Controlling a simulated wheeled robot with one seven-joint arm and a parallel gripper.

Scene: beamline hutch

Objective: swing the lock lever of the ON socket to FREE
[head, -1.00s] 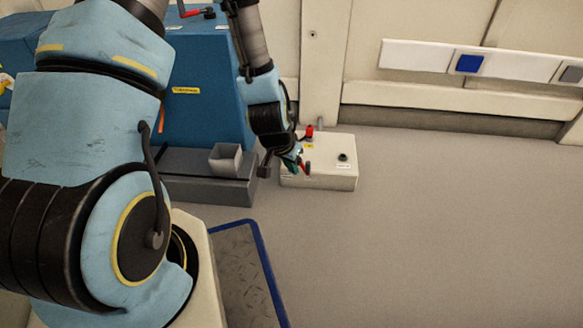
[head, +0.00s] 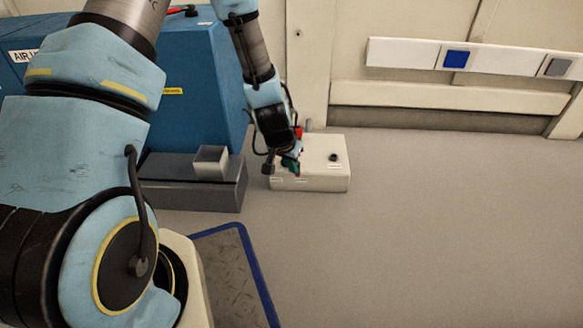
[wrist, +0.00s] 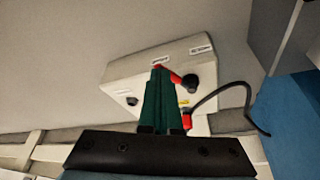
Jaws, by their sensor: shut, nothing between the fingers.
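The pale control box (head: 325,180) sits on the floor, and it also shows in the wrist view (wrist: 120,85). In the wrist view, a red lever (wrist: 175,78) runs from a black round socket (wrist: 190,82) toward my fingertips. My green gripper fingers (wrist: 158,72) are shut with nothing between them and overlap the lever's outer end. Whether they touch it I cannot tell. In the head view my gripper (head: 290,164) is at the box's left part and hides the lever. The small labels are too blurred to read, so I cannot tell which position the lever is in.
Another black socket (head: 333,157) is on the box's right side. A red part (head: 299,132) stands at its back. A black cable (wrist: 235,87) curves beside the box. A blue cabinet (head: 195,100) with a grey base stands left. Floor to the right is clear.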

